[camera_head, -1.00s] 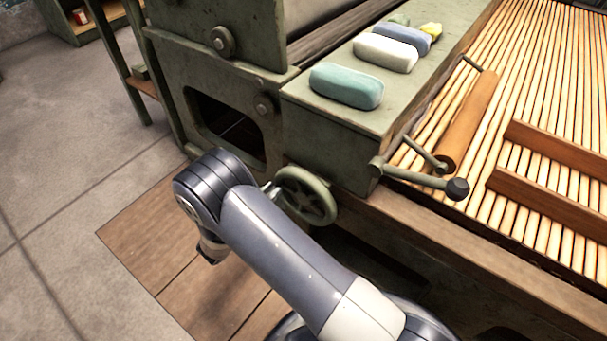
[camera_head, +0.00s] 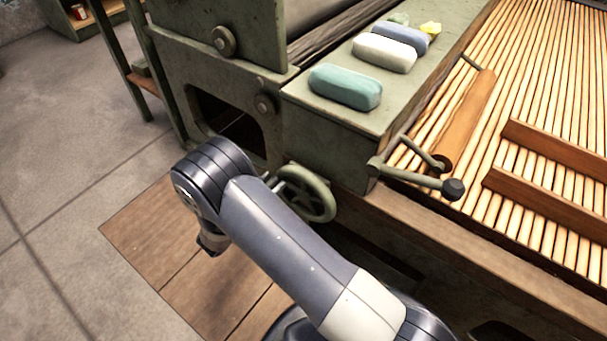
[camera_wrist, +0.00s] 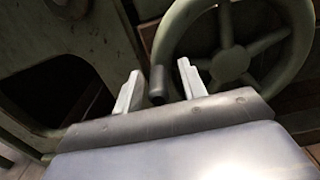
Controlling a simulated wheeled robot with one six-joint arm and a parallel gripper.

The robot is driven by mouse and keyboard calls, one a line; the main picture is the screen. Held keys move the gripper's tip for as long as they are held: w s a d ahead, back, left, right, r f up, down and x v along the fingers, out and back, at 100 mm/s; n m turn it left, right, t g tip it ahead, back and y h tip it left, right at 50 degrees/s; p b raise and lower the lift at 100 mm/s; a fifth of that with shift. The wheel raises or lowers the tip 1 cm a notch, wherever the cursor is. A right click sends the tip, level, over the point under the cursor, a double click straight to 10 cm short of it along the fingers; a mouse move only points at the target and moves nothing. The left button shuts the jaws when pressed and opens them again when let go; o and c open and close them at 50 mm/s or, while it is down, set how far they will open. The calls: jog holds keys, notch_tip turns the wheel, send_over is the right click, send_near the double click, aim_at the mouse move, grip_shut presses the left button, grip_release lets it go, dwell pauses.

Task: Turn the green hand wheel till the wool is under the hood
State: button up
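The green hand wheel (camera_head: 328,203) is on the machine's front, under the corner of the green top. In the wrist view the spoked wheel (camera_wrist: 231,62) fills the upper right. My gripper (camera_wrist: 160,88) is at the wheel's left side with its two pale fingers apart. A short dark handle (camera_wrist: 157,84) stands between the fingers, with gaps visible on both sides. In the head view my arm hides most of the gripper. I cannot make out loose wool on the slatted apron (camera_head: 560,120). I cannot tell which part is the hood.
Teal (camera_head: 345,87), white (camera_head: 384,53) and blue (camera_head: 405,38) soft-looking blocks lie on the green top, with a yellow piece behind. A crank lever with a dark knob (camera_head: 453,189) sticks out right of the wheel. Wooden boards and open concrete floor (camera_head: 60,200) lie left.

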jog(key=v, duration=0.7)
jog(key=shift+s+a, duration=0.25)
jog(key=shift+s, duration=0.05)
jog(key=shift+w, duration=0.1)
dwell(0.4)
jog(key=x, duration=0.8)
jog(key=shift+f+b, duration=0.5)
jog(key=shift+f, duration=0.2)
jog(key=shift+a+f+b, duration=0.15)
jog(key=shift+f+b, duration=0.3)
jog(key=shift+f, duration=0.3)
